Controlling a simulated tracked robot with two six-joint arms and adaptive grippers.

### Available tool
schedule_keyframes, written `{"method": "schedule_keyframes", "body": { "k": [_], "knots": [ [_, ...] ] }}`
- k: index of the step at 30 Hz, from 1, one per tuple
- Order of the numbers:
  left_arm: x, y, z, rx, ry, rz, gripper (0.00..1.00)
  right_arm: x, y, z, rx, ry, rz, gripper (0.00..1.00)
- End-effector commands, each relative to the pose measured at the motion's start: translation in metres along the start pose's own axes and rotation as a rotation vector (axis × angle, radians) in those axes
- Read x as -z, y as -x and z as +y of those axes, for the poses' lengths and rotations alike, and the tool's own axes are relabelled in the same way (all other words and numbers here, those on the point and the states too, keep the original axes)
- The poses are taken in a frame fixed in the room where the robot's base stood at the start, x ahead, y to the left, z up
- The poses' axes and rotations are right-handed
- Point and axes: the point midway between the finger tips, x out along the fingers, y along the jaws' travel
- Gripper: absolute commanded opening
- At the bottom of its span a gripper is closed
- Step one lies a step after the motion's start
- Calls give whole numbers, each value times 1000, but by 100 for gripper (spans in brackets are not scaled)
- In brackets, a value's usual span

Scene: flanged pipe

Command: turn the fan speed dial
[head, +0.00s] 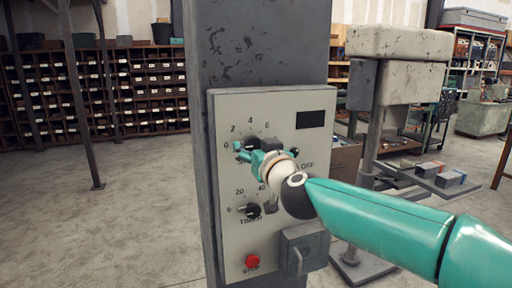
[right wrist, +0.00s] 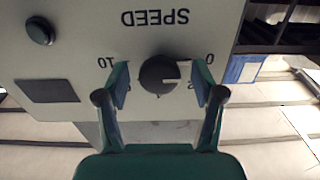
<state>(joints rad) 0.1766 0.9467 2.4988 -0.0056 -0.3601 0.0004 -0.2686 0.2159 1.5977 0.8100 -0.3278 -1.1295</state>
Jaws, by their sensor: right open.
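The fan speed dial (right wrist: 156,74) is a round black knob with a white pointer mark, below the upside-down SPEED label in the right wrist view. The mark points right, toward the low end of the scale near 0 and 2. In the head view the dial (head: 252,143) is partly hidden by my right gripper. My right gripper (head: 241,152) is teal and sits in front of the panel at the dial. In the right wrist view its open fingers (right wrist: 160,67) stand on either side of the dial, with gaps showing. My left gripper is out of view.
The grey control panel (head: 228,255) hangs on a dark column (head: 255,50). It carries a timer dial (head: 251,211) below, a red stop button (head: 252,262), a dark green button (right wrist: 40,31) and a black display (head: 310,119). A grey lever box (head: 303,246) juts out lower right.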

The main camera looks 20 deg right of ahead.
Motion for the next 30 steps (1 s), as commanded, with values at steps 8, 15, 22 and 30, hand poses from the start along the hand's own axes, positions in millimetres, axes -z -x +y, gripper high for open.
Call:
{"method": "schedule_keyframes", "body": {
  "k": [8, 15, 22, 30],
  "knots": [
    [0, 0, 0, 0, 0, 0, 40, 0, 0, 0, -1, 0, 0, 51],
    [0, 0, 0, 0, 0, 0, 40, 0, 1, 1, -1, 0, 0, 11],
    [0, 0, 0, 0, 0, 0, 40, 0, 1, 2, -2, -11, 1, 8],
    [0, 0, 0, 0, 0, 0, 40, 0, 0, 1, -3, -105, 1, 8]
  ]
}}
